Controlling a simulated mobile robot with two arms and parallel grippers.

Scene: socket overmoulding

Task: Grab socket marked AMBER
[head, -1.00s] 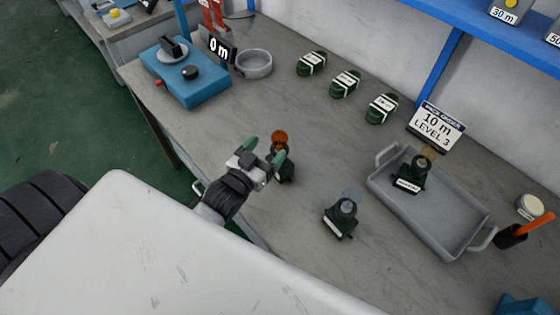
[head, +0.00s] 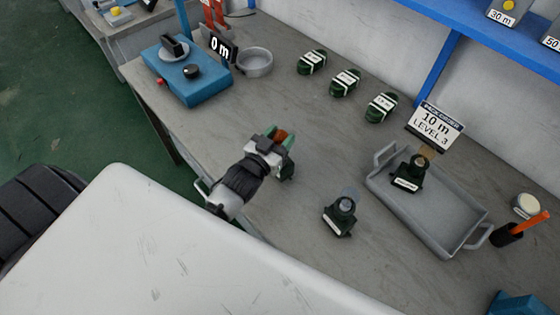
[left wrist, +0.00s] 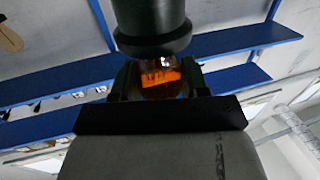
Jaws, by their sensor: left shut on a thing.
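The socket with the amber-orange part (head: 281,135) is at the middle of the bench in the head view, partly hidden by my left gripper (head: 277,143). My left gripper is shut on it. In the left wrist view the orange part (left wrist: 160,77) shows between the fingers, below a dark round body (left wrist: 150,25). Its label cannot be read. A second dark socket with a grey-blue part (head: 341,214) stands on the bench to the right. A third dark socket with a tan part (head: 409,172) stands in the grey tray (head: 452,242). My right gripper is not in view.
A sign reading "10 m LEVEL 3" (head: 435,124) stands behind the tray. Several dark green banded bundles (head: 345,83) lie along the back. A blue device (head: 187,75) and a round grey dish (head: 254,62) are at the back left. The bench between is clear.

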